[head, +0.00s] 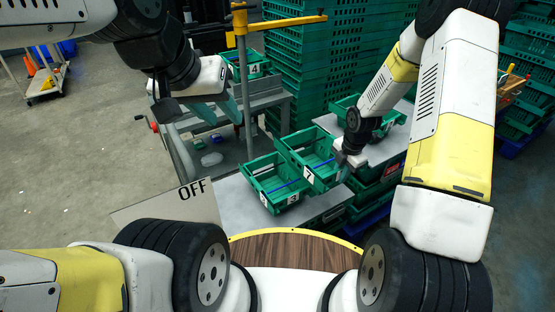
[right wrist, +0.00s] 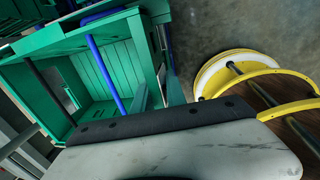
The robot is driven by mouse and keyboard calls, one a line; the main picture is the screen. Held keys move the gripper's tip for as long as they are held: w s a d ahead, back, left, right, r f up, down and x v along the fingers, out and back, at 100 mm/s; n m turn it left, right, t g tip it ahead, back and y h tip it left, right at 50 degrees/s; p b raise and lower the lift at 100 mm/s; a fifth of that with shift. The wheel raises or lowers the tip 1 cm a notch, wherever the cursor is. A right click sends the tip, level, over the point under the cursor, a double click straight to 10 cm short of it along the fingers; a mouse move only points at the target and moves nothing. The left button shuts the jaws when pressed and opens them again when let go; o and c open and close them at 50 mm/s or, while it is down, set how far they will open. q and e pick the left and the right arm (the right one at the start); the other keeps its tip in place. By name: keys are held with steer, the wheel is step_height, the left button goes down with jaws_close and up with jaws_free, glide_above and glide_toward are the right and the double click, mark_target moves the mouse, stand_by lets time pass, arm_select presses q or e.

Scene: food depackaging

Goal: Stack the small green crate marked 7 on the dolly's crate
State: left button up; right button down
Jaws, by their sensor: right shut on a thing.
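The small green crate marked 7 (head: 299,159) has a blue bar across it and is tilted, with its left side beside or over the crate marked 3 (head: 270,195). My right gripper (head: 343,167) is shut on its right wall. In the right wrist view a green crate with a blue bar (right wrist: 70,45) fills the left side. Green crates (head: 375,192) are stacked low at the right of the grey table, with a blue base under them that looks like a dolly. My left gripper (head: 218,104) is open and empty, up at the left.
The grey table (head: 325,204) holds the crate marked 3, and another green crate (head: 352,105) stands behind. A crate marked 4 (head: 253,69) sits further back by a yellow-topped post (head: 240,22). Tall green crate stacks fill the background.

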steer(key=shift+w+a+f, duration=0.35)
steer(key=shift+a+f, duration=0.55)
steer(key=shift+a, duration=1.75)
steer(key=shift+w+a+f, duration=0.35)
steer(key=shift+a+f, duration=0.6)
steer(key=shift+a, duration=1.75)
steer(key=shift+w+a+f, duration=0.35)
steer(key=shift+a+f, duration=0.55)
steer(key=shift+a, duration=1.75)
steer(key=shift+f, duration=0.15)
steer(key=c, duration=1.3)
jaws_free()
steer(key=shift+c, duration=0.2)
